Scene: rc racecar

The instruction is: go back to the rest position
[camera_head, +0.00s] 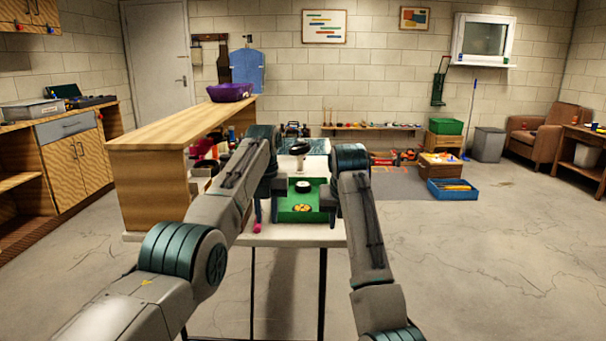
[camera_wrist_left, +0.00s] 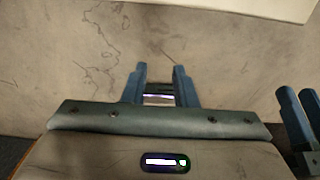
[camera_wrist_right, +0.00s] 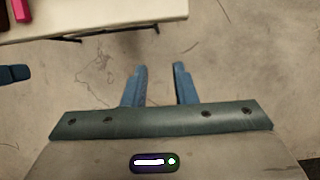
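My left gripper (camera_head: 266,212) is in front of the small white table, at the left side of the green tray. In the left wrist view my left gripper's (camera_wrist_left: 160,72) two blue fingers stand apart with bare floor between them. My right gripper (camera_head: 333,216) is at the right side of the tray in the head view. In the right wrist view my right gripper's (camera_wrist_right: 157,68) fingers are also apart and empty, over concrete floor. The two grippers are close together. One's fingers show at the edge of the other's wrist view.
The white table (camera_head: 300,239) carries a green tray (camera_head: 296,215) with small round items. A pink object (camera_head: 257,228) lies near its front edge; it also shows in the right wrist view (camera_wrist_right: 21,10). A wooden counter (camera_head: 155,190) stands close on the left.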

